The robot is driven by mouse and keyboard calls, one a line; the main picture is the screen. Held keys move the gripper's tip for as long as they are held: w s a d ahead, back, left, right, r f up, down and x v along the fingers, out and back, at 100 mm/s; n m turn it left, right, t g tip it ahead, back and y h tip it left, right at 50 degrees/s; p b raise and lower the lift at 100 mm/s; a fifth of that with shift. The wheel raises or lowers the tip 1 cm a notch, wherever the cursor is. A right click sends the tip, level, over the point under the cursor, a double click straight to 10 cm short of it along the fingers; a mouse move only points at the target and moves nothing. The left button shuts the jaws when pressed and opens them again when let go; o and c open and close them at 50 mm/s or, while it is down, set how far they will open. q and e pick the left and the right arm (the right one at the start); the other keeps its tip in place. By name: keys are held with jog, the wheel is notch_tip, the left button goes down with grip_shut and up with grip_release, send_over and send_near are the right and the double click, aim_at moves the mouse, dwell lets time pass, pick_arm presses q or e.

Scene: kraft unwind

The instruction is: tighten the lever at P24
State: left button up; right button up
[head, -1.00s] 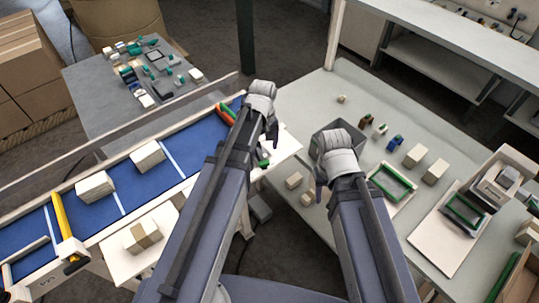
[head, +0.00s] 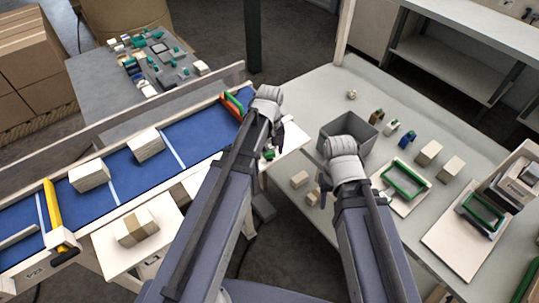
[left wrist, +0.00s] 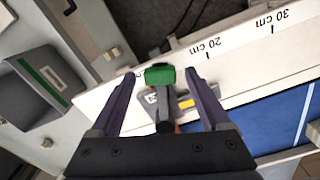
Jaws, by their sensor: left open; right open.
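The lever has a green handle (left wrist: 160,75) on a dark stem (left wrist: 164,108) in the left wrist view. It stands by a pale rail with a printed scale (left wrist: 245,40) marked 20 cm and 30 cm, and a yellow mark shows beside it. My left gripper (left wrist: 161,80) is open, with one finger on each side of the handle and gaps showing. In the head view my left gripper (head: 277,136) is at the conveyor's right end, with a bit of green (head: 269,154) below it. No P24 label is readable. My right gripper (head: 324,184) is open, its jaws mostly hidden.
A blue conveyor (head: 195,135) with pale blocks and a yellow bar (head: 58,215) runs at left. A grey bin (head: 350,132), a green-framed tray (head: 404,180) and several blocks are on the right bench (head: 310,110). A grey table (head: 105,70) with small parts stands behind.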

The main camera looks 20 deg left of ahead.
pick_arm(q)
grip_shut()
dwell(0.8)
dwell(0.7)
